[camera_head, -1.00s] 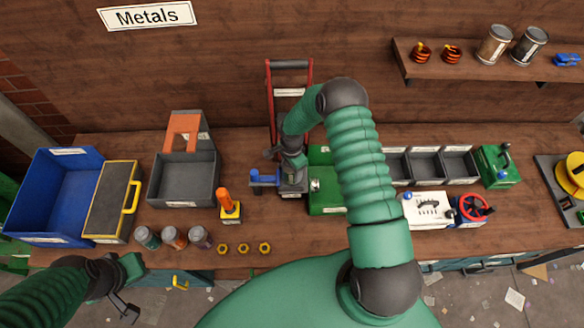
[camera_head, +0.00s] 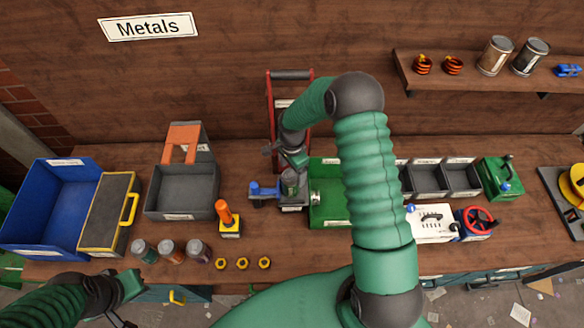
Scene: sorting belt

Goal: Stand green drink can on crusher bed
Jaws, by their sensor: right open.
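A small greenish can (camera_head: 290,182) stands upright on the bed of the crusher (camera_head: 292,207), which has a blue part (camera_head: 264,191) at its left and a red frame behind it. My right gripper (camera_head: 293,163) is open just above the can, and its fingers look clear of the can's body. My right forearm passes to the right of the crusher.
A blue bin (camera_head: 30,243), a grey tray (camera_head: 181,212) and an orange-handled tool (camera_head: 225,214) stand left; a green box (camera_head: 328,211) adjoins the crusher's right.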

